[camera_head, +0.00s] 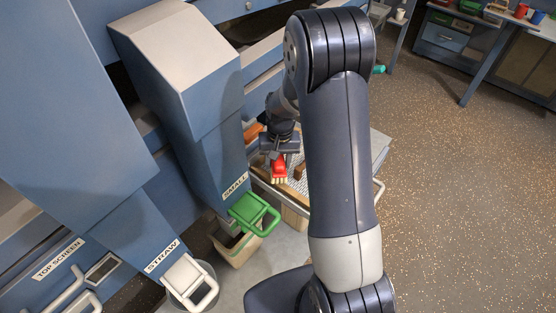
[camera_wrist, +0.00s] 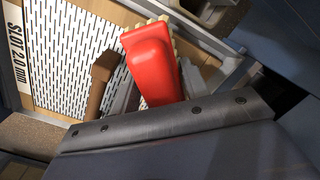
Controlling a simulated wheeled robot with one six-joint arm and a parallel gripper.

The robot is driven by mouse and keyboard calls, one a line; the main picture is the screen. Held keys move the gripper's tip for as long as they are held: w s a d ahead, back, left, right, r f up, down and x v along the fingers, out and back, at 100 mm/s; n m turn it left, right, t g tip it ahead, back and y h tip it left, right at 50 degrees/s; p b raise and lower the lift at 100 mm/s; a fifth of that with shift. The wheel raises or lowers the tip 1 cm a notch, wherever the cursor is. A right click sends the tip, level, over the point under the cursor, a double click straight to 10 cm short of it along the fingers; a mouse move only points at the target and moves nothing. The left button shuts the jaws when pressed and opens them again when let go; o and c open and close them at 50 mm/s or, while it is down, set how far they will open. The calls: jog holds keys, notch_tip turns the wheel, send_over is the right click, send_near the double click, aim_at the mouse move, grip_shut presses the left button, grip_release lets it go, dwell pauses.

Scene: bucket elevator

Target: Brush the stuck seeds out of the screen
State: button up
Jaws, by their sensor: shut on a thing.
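A red brush (camera_head: 279,167) with pale bristles is held in my gripper (camera_head: 280,153), which is shut on it. The brush's red body (camera_wrist: 152,62) fills the middle of the wrist view, bristles toward the top. Beneath it lies the slotted screen (camera_wrist: 62,48), a pale perforated plate in a wooden frame, labelled "SLOT 2.0 mm". I cannot tell whether the bristles touch the screen. In the head view my arm hides part of the screen. Single stuck seeds are too small to make out.
A brown block-like piece (camera_wrist: 102,82) shows beside the brush. A blue machine chute labelled SMALL (camera_head: 205,110) stands close on the left, with a green handled gate (camera_head: 254,211) below. A STRAW chute has a white handle (camera_head: 190,283). The speckled floor at right is open.

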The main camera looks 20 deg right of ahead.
jog(key=shift+f+b, duration=0.7)
jog(key=shift+f, duration=0.15)
dwell(0.3)
jog(key=shift+w+d, duration=0.5)
jog(key=shift+d, duration=0.2)
jog(key=shift+w+d, duration=0.5)
jog(key=shift+d, duration=0.15)
jog(key=shift+w+d+f+b, duration=0.35)
jog(key=shift+w+d, duration=0.7)
jog(key=shift+d, duration=0.45)
jog(key=shift+w+d+f+b, duration=0.2)
jog(key=shift+w+d+b, duration=0.15)
jog(key=shift+w+d, duration=0.95)
jog(key=shift+w+d+f+b, duration=0.35)
jog(key=shift+w+d, duration=0.45)
jog(key=shift+d, duration=0.9)
jog(key=shift+w+d, duration=0.55)
jog(key=shift+d, duration=0.25)
jog(key=shift+w+r, duration=0.1)
jog(key=shift+r, duration=0.05)
